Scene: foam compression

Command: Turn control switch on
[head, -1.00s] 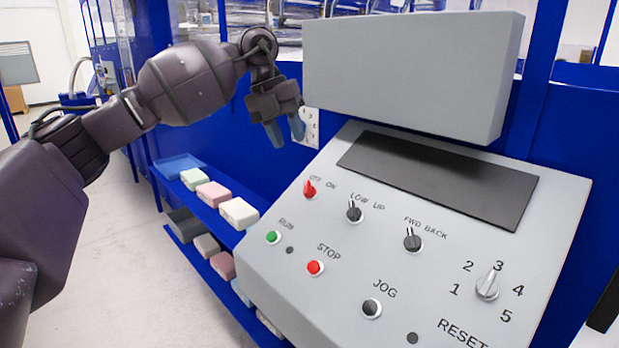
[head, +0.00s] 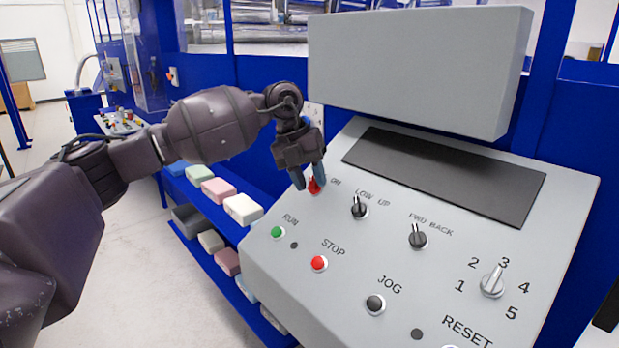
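The control switch is a red knob (head: 315,187) at the upper left of the sloped grey control panel (head: 420,290), by its OFF/ON label. Only ON shows; OFF is hidden behind my gripper. My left gripper (head: 309,184) points down at the knob, with its blue fingertips apart. One finger is to the left of the knob and the other is over or beside its right edge. I cannot tell whether the fingers touch it. My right gripper is not in view.
A grey box (head: 415,75) overhangs the panel's top. LOW/UP (head: 359,207) and FWD/BACK (head: 417,236) knobs, a green RUN button (head: 278,232) and a red STOP button (head: 319,263) are nearby. Foam blocks (head: 243,209) lie on blue shelves at left.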

